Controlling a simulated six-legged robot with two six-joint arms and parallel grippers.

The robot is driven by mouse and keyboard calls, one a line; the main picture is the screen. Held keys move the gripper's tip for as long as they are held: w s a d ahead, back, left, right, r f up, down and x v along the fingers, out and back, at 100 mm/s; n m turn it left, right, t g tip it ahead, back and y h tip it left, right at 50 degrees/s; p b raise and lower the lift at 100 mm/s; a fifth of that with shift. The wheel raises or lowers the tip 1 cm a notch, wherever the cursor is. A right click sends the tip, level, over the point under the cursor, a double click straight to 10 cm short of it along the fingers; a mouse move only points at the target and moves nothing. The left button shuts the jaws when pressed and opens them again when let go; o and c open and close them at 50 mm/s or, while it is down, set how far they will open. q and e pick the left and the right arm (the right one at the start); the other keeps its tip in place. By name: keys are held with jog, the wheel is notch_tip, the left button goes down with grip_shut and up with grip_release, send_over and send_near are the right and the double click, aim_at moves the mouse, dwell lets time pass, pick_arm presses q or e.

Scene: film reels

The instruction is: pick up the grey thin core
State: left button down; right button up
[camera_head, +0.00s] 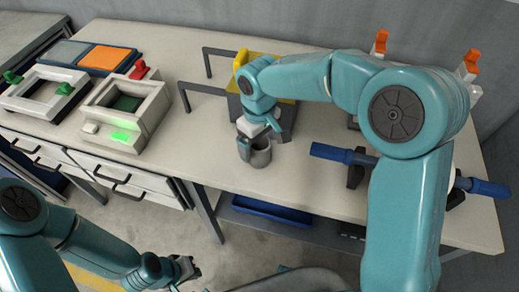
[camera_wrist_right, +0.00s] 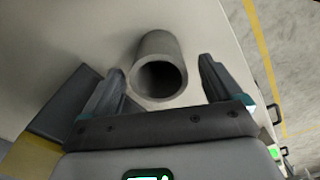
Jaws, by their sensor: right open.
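The grey thin core (camera_head: 261,156) is a short hollow cylinder standing upright near the front edge of the table, in the middle of the head view. In the right wrist view the core (camera_wrist_right: 158,68) shows its open round end between the two fingers. My right gripper (camera_head: 246,146) is at the core; in the wrist view its fingers (camera_wrist_right: 160,85) are apart, one on each side, with gaps to the core. My left gripper (camera_head: 188,268) is low at the bottom of the head view, away from the table; its jaws are too small to judge.
A yellow and grey stand (camera_head: 257,70) is just behind the core. Blue bars on dark supports (camera_head: 343,155) lie to the right. Box-like devices (camera_head: 125,105) with green and red clamps stand at the left. A blue tray (camera_head: 265,211) is below the tabletop.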

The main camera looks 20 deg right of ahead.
notch_tip(320, 180, down, 3)
jog(key=shift+f, duration=0.15)
jog(key=c, duration=1.1)
notch_tip(320, 180, up, 20)
jog(key=p, duration=0.1)
jog(key=s+d+f+m, duration=0.1)
jog(key=d+f, duration=0.1)
jog(key=f, duration=0.3)
jog(key=s+d+f+m, duration=0.1)
jog(key=d+f, duration=0.1)
jog(key=f, duration=0.4)
jog(key=s+d+f+m, duration=0.1)
jog(key=d+f, duration=0.1)
jog(key=f, duration=0.3)
jog(key=shift+s+d+f+m, duration=0.15)
jog(key=shift+s+f+m, duration=0.15)
jog(key=shift+m, duration=0.1)
jog(key=shift+w+a+f+m, duration=0.5)
jog(key=shift+w+a+m, duration=0.05)
jog(key=shift+w+m, duration=0.15)
